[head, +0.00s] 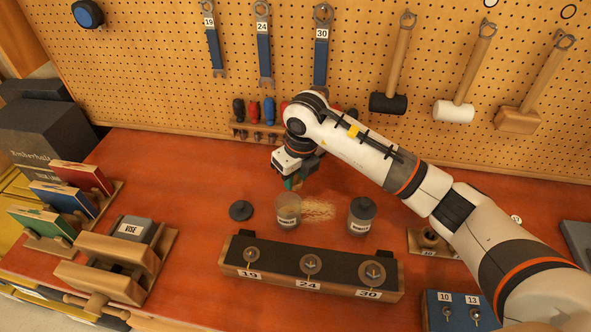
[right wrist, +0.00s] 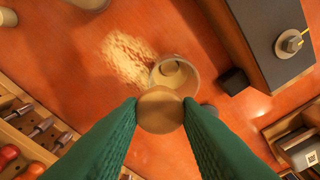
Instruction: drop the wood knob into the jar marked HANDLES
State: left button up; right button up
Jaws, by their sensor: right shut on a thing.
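My right gripper (head: 293,184) is shut on the wood knob (right wrist: 160,111), a tan round piece pinched between the green fingertips in the right wrist view. It is just above and behind the open glass jar (head: 287,212) in the head view. In the right wrist view the open jar (right wrist: 192,70) lies below the knob, which overlaps its near rim; a tan round thing shows inside. The jar's label is too small to read surely. The knob is hidden or too small to tell in the head view. My left gripper is not in view.
A dark lid (head: 241,210) lies left of the open jar. A second jar (head: 361,218) with a dark lid stands to its right. Wood shavings (head: 318,210) lie between them. A numbered wooden rack (head: 335,274) stands in front; a screwdriver rack (head: 257,132) is behind.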

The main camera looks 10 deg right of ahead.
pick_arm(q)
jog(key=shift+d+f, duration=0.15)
pick_arm(e)
jog(key=shift+a+f, duration=0.1)
jog(key=shift+f, duration=0.25)
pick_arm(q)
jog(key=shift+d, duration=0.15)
pick_arm(e)
jog(key=o, duration=1)
jog(key=shift+r, duration=0.55)
pick_arm(q)
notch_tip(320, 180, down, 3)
jog(key=b, duration=0.3)
pick_arm(e)
jog(key=r, duration=0.3)
jog(key=s+r, duration=0.1)
jog(key=r, duration=0.3)
jog(key=d+r, duration=0.1)
jog(key=r, duration=0.3)
jog(key=shift+s, duration=0.25)
jog(key=shift+f, duration=0.15)
